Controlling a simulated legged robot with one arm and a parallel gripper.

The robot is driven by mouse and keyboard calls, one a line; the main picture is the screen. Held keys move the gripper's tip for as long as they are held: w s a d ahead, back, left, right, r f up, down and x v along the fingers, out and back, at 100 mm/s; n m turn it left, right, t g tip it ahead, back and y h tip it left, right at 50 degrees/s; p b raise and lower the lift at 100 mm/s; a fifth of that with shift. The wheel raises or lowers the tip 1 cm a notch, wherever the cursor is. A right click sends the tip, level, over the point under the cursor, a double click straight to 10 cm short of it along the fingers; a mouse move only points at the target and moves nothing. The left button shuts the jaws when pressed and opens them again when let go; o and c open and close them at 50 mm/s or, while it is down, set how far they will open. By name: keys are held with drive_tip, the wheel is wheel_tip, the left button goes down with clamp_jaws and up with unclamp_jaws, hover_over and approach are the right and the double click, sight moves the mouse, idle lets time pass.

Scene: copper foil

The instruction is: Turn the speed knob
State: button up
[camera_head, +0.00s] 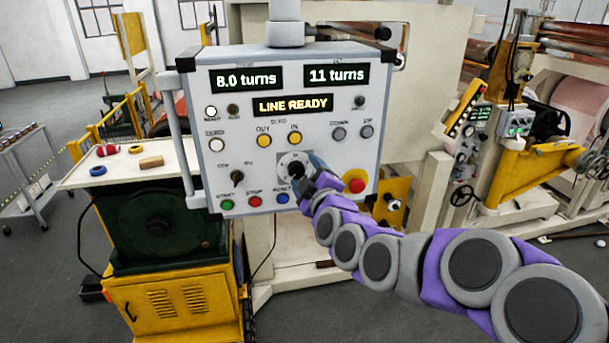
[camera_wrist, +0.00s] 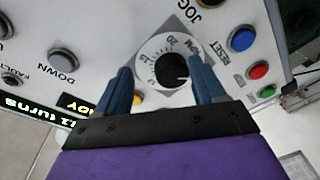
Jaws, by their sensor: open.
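The speed knob (camera_head: 297,172) is a black knob on a round white dial with a silver square plate, low in the middle of the control panel (camera_head: 235,135). In the wrist view the black knob (camera_wrist: 172,70) sits between my two blue fingers, on the dial marked with numbers. My gripper (camera_wrist: 165,80) is open, with one finger on each side of the dial and visible gaps to the knob. In the head view my gripper (camera_head: 312,172) is at the knob's right side and partly hides the dial. I cannot tell how far the fingertips are from the panel face.
A red emergency button (camera_head: 355,182) on yellow is just right of the knob. Green, red and blue buttons (camera_head: 283,198) lie below it, and yellow buttons (camera_head: 264,141) above. A black selector switch (camera_head: 237,178) is to the left. The displays read 8.0 turns, 11 turns and LINE READY.

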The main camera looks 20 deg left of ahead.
sight(293, 173)
drive_tip(key=shift+s+a, duration=0.15)
drive_tip(key=shift+a, duration=0.25)
drive_tip(key=shift+a+f, duration=0.25)
drive_tip(key=shift+a, duration=0.85)
drive_tip(key=shift+c, duration=1.1)
drive_tip(key=shift+s, duration=0.1)
drive_tip(key=shift+c, duration=1.5)
drive_tip(key=shift+w+d, duration=0.2)
drive_tip(key=shift+d, duration=0.25)
drive_tip(key=c, duration=0.3)
drive_tip(key=shift+c, duration=1.1)
drive_tip(key=shift+s, duration=0.1)
